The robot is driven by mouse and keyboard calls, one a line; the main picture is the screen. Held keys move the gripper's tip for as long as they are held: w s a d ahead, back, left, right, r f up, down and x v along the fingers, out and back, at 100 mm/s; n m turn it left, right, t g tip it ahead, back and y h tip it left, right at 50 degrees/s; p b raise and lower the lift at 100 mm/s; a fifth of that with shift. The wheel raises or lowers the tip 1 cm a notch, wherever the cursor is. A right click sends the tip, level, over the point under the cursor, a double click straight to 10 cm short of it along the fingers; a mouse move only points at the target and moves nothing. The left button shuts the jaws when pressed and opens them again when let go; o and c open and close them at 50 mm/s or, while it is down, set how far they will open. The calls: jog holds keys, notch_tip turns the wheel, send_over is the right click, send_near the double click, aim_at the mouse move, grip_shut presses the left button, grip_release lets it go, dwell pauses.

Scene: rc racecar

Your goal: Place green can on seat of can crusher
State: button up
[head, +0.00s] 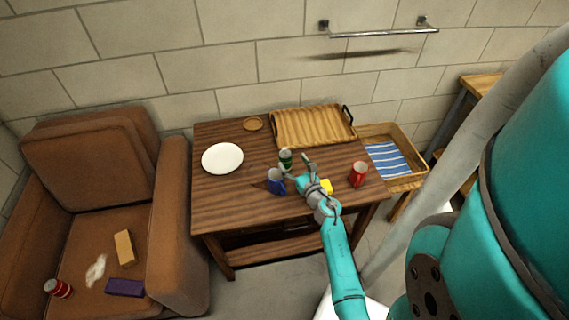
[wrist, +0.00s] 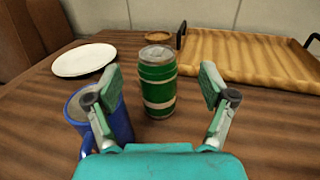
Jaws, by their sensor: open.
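The green can (head: 286,158) stands upright on the dark wooden table (head: 225,199). In the wrist view the green can (wrist: 157,84), with white bands and a silver top, stands beyond and between my two fingers. My gripper (head: 295,163) is over the table; in the wrist view my gripper (wrist: 163,88) is open and empty. A blue mug (head: 276,181) stands just left of my gripper; the blue mug (wrist: 114,122) is partly hidden behind the left finger in the wrist view. I see no can crusher that I can identify.
A white plate (head: 222,158), a wooden tray (head: 290,127), a coaster (head: 253,123), a red mug (head: 358,174) and a yellow object (head: 326,186) are on the table. A brown armchair (head: 90,160) with a red can (head: 58,288) is left.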

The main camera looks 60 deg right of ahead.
send_over(285, 163)
jog(key=s+a, duration=0.1)
jog(key=a, duration=0.1)
jog(key=shift+s+f, duration=0.15)
jog(key=c, duration=1)
